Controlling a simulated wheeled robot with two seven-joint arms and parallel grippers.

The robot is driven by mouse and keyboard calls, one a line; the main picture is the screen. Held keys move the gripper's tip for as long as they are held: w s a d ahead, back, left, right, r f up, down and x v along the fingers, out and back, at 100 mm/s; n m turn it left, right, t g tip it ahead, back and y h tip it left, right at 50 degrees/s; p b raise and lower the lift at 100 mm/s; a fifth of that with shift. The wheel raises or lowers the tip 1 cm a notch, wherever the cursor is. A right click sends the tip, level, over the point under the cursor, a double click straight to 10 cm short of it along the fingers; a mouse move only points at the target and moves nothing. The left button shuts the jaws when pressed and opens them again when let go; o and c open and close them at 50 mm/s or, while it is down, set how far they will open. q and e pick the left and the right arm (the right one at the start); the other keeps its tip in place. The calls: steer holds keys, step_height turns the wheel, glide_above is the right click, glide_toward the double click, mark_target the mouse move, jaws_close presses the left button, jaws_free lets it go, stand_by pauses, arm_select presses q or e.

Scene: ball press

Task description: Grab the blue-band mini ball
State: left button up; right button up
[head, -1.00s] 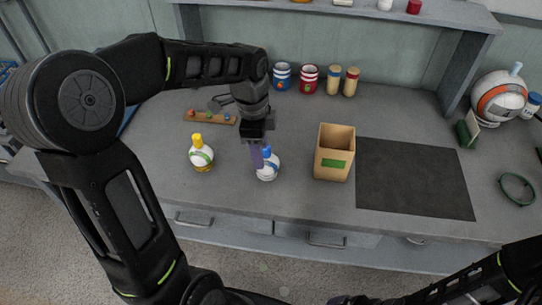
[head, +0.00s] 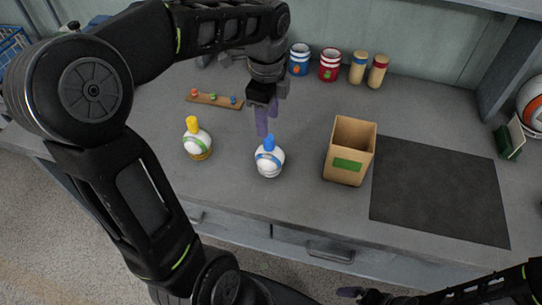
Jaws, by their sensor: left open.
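The blue-band mini ball (head: 269,161) is white with a blue band and a blue top piece. It stands upright on the grey counter (head: 290,215), left of the cardboard box. My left gripper (head: 267,132) is open and empty, its purple fingers pointing down just behind and above the blue top. The fingertips look close to the top, but I cannot tell whether they touch it. A second white ball (head: 198,142) with a green band and a yellow top stands to the left. My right gripper (head: 352,292) shows only as a small dark part at the bottom edge.
An open cardboard box (head: 349,152) with a green label stands right of the ball, beside a dark mat (head: 440,190). A wooden strip (head: 214,101) with coloured knobs lies behind. Blue (head: 299,60) and red (head: 328,65) jars and two tan cylinders stand at the back.

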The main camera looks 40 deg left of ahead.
mark_target(268, 139)
arm_select(q)
steer(key=shift+w+f, duration=0.1)
steer(key=shift+f, duration=1.25)
step_height(268, 139, down, 5)
steer(key=shift+f+p, duration=0.1)
steer(key=shift+p, duration=0.4)
steer(key=shift+c, duration=0.4)
jaws_close()
stand_by(0.4)
